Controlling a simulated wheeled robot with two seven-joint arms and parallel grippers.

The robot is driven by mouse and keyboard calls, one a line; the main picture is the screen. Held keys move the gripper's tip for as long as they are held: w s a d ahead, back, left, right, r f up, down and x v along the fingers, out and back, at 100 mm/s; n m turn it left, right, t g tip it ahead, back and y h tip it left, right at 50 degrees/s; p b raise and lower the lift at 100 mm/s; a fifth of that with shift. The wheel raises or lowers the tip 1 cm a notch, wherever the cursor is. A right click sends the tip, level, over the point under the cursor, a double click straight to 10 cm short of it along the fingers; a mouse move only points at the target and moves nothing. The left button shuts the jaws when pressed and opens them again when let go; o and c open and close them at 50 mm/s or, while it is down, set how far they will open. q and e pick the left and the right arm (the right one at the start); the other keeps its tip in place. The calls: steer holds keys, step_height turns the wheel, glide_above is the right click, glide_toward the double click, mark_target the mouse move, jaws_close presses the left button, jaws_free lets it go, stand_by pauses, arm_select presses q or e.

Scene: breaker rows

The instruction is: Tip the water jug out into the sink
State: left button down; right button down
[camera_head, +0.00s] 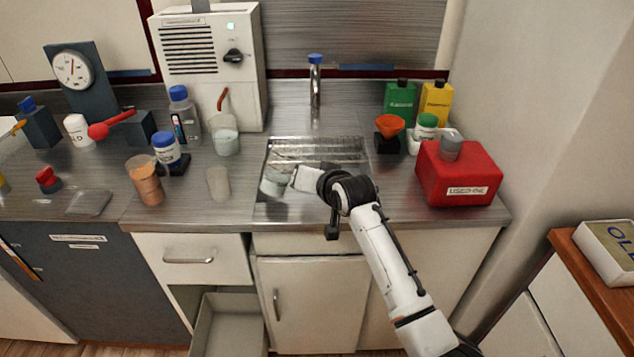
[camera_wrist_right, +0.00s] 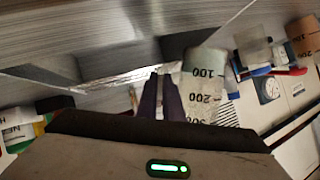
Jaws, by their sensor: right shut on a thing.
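The water jug (camera_head: 274,182) is a clear, pale vessel over the left part of the steel sink (camera_head: 320,145). My right gripper (camera_head: 293,178) reaches in from the right and is shut on the jug. The jug looks tilted; whether water is in it or running out cannot be told. In the right wrist view the jug (camera_wrist_right: 204,85) shows the marks 100 and 200, beside the dark fingers of my right gripper (camera_wrist_right: 160,92). My arm hides part of the sink. My left gripper is not in view.
A clear beaker (camera_head: 218,182) and a beaker with brown contents (camera_head: 146,180) stand left of the sink. A red box (camera_head: 458,175), an orange funnel (camera_head: 390,126) and green and yellow bottles (camera_head: 436,102) stand right. A tap (camera_head: 315,82) rises behind. A lower drawer (camera_head: 228,322) is open.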

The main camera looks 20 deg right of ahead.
steer(key=m+y+b, duration=0.1)
steer(key=b, duration=0.1)
steer(key=f+m+y+b, duration=0.1)
steer(key=b, duration=0.2)
steer(key=shift+w+d+f+g, duration=0.1)
steer(key=shift+d+f+g, duration=0.15)
steer(key=shift+f+g, duration=0.05)
steer(key=shift+a+f+m+y+b, duration=0.25)
steer(key=shift+m+y+b, duration=0.2)
steer(key=shift+b, duration=0.45)
steer(key=shift+f+y+b, duration=0.25)
steer(key=shift+b, duration=0.2)
steer(key=shift+a+r+m+y+b, duration=0.15)
steer(key=shift+a+m+y+b, duration=0.15)
steer(key=shift+m+b, duration=0.2)
steer(key=shift+s+a+r+m+y+b, duration=0.15)
steer(key=shift+s+m+y+b, duration=0.2)
steer(key=shift+b, duration=0.4)
steer(key=shift+w+a+r+m+y+b, duration=0.1)
steer(key=shift+a+r+m+y+b, duration=0.3)
steer(key=shift+b, duration=0.3)
